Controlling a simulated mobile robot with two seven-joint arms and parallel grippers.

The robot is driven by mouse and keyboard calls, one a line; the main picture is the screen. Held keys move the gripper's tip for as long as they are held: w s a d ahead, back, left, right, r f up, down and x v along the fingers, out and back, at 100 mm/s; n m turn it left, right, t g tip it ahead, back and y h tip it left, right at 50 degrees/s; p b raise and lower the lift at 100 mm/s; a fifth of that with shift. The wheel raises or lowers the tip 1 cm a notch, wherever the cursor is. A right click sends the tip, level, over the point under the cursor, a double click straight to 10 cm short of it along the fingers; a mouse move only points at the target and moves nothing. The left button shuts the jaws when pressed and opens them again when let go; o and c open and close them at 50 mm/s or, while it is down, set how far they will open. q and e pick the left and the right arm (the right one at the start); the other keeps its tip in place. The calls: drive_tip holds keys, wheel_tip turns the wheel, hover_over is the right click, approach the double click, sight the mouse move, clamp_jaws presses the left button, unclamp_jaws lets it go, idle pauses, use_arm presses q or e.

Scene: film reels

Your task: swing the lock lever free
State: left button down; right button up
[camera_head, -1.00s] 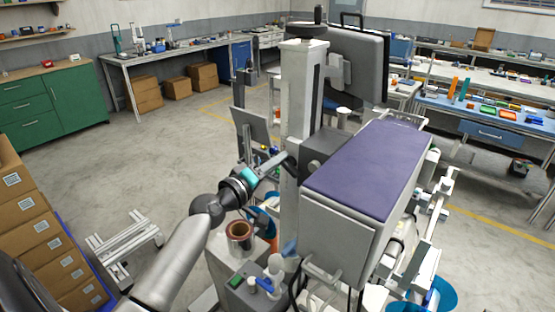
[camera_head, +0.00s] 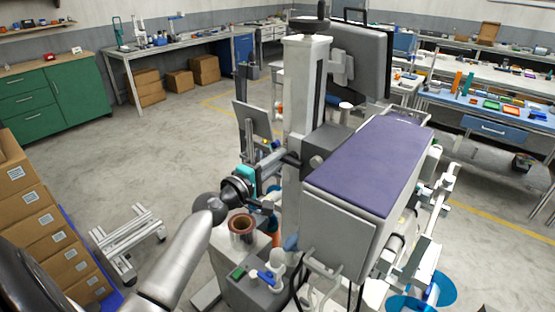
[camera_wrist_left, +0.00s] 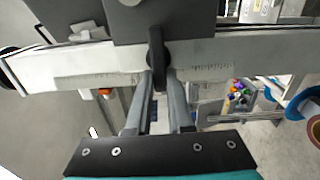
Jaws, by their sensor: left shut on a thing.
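The lock lever (camera_wrist_left: 157,48) is a short black handle in the left wrist view, in front of a grey column with a ruler-like scale. In the head view its dark end shows at the column's left side (camera_head: 291,158). My left gripper (camera_wrist_left: 161,74) has its two grey fingers closed in on the lever's lower end, so it is shut on the lever. In the head view my left gripper (camera_head: 272,164) reaches the column from the left; its fingertips are partly hard to make out. My right gripper is not in view.
A purple-topped machine housing (camera_head: 368,167) stands right of the column (camera_head: 306,95). A copper-coloured roll (camera_head: 242,224) sits below my left wrist. Stacked cardboard boxes (camera_head: 35,220) and a low metal frame (camera_head: 128,240) stand at left. The floor between is open.

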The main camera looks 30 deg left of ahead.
use_arm(q)
drive_tip(key=shift+d+f, duration=0.15)
drive_tip(key=shift+d, duration=0.15)
drive_tip(key=c, duration=0.8)
unclamp_jaws()
drive_tip(key=shift+a, duration=0.1)
drive_tip(key=shift+s, duration=0.1)
drive_tip(key=shift+s, duration=0.6)
drive_tip(key=s+a+b, duration=0.1)
drive_tip(key=s+b, duration=0.2)
drive_tip(key=s, duration=1.1)
drive_tip(key=shift+b, duration=0.4)
drive_tip(key=shift+w, duration=0.1)
